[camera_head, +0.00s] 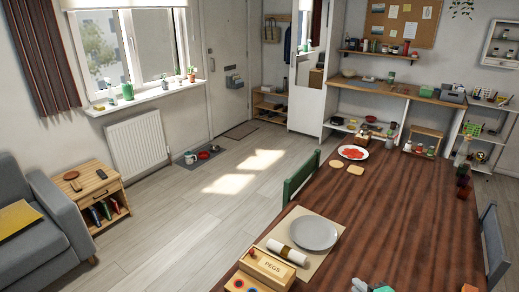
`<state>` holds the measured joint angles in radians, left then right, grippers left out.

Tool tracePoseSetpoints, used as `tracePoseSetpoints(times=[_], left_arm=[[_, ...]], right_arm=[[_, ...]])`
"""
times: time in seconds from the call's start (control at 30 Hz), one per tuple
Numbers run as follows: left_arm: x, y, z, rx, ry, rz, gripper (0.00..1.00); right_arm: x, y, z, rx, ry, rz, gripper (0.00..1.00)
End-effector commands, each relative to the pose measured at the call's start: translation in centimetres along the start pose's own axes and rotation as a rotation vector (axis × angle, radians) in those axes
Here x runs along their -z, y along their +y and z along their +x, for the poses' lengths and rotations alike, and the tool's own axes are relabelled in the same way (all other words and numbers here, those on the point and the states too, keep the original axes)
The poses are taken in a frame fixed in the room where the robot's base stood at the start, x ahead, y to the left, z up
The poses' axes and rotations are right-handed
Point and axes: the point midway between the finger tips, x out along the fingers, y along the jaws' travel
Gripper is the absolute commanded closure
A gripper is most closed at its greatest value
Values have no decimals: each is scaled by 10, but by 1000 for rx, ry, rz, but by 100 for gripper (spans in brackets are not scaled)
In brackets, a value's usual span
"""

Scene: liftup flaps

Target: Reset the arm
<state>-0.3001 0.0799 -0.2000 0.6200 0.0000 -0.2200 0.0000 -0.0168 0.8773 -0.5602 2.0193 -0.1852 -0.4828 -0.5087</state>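I see neither of my arms clearly in the head view, and no gripper fingers can be made out. A small teal and grey shape (372,287) is cut off by the bottom edge, and I cannot tell what it is. The brown wooden table (400,215) fills the lower right. A grey plate (315,232) lies on a beige mat (311,271), with a rolled white napkin (287,252) beside it. A wooden box marked PEGS (268,267) stands at the table's near left edge.
A white plate with red food (353,152) and round flat pieces (355,169) are at the table's far end. A green chair (300,178) and a blue-grey chair (494,245) flank the table. A grey sofa (45,240) stands left. The middle floor is clear.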

Motion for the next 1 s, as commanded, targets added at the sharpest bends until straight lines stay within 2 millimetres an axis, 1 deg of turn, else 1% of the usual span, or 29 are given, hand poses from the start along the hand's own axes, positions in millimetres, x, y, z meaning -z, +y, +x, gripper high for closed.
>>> tracePoseSetpoints(times=[0.03,0.1,0.37,0.57,0.67,0.73,0.9,1.0], left_arm=[[0,0,0,0,0,0,40],[1,0,0,0,1,0,40],[0,0,0,0,0,0,40],[0,0,0,0,0,0,40],[0,0,0,0,0,0,40],[0,0,0,0,0,0,40],[0,0,0,0,0,0,40],[0,0,0,0,0,0,40]], right_arm=[[0,0,0,0,0,1,87],[7,-3,-2,9,-14,53,87],[25,-17,-13,54,-81,234,87],[42,-32,-29,111,-159,433,87],[52,-44,-43,155,-218,568,87],[60,-55,-57,198,-273,688,87],[78,-85,-104,324,-446,1005,87],[85,-99,-128,385,-531,1136,87]])
